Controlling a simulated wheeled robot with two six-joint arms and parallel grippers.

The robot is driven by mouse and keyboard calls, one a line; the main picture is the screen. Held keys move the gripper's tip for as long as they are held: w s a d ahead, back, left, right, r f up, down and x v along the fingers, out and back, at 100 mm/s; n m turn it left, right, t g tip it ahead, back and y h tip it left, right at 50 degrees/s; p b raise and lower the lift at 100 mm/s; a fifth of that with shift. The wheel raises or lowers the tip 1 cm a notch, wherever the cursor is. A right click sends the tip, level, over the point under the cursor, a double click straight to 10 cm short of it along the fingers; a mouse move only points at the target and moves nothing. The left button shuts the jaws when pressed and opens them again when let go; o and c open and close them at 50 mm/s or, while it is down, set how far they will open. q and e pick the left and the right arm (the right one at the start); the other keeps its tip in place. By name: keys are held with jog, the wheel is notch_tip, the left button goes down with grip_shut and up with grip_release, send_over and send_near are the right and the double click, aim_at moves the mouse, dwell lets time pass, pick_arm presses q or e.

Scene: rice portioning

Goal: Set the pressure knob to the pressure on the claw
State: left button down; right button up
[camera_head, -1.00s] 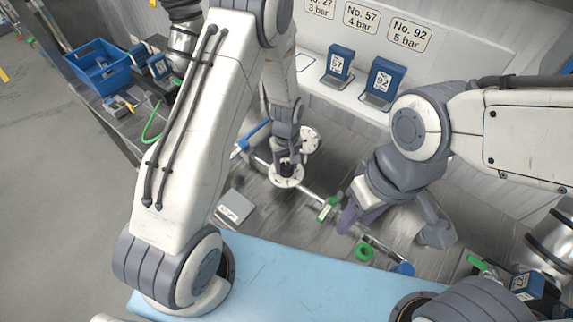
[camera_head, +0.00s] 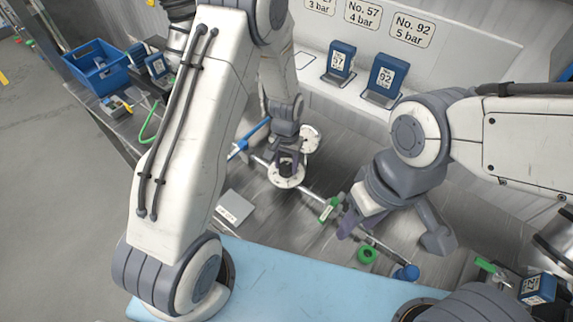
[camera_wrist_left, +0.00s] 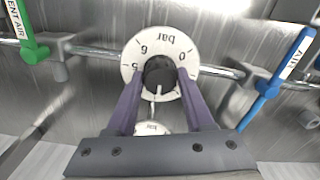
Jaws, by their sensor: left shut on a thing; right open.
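My left gripper (camera_head: 286,166) is shut on the black pressure knob (camera_wrist_left: 159,73), with a purple finger on either side. The knob sits on a white dial (camera_wrist_left: 131,57) marked "bar" with 0, 5 and 6 legible, upside down in the left wrist view. A white pointer line points toward the bottom of that view; the figure beside it is unreadable. Wall signs read No. 57, 4 bar (camera_head: 363,15) and No. 92, 5 bar (camera_head: 411,29); the third is cut off, with 3 bar showing. My right gripper (camera_head: 392,230) is open and empty above the bench.
Blue numbered blocks (camera_head: 340,59) and (camera_head: 388,72) stand on the back ledge; another blue block (camera_head: 537,289) is at lower right. A blue-handled valve (camera_wrist_left: 262,100) and green-handled valve (camera_wrist_left: 27,35) flank the dial on the pipe. A blue crate (camera_head: 99,70) stands at left.

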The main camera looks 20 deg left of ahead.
aim_at(286, 165)
pick_arm(q)
jog(key=shift+m, duration=0.4)
jog(key=shift+c, duration=1.4)
grip_release()
notch_tip(286, 165, up, 10)
jog(key=b, duration=0.2)
jog(key=shift+r+b, duration=0.25)
jog(key=shift+b, duration=0.05)
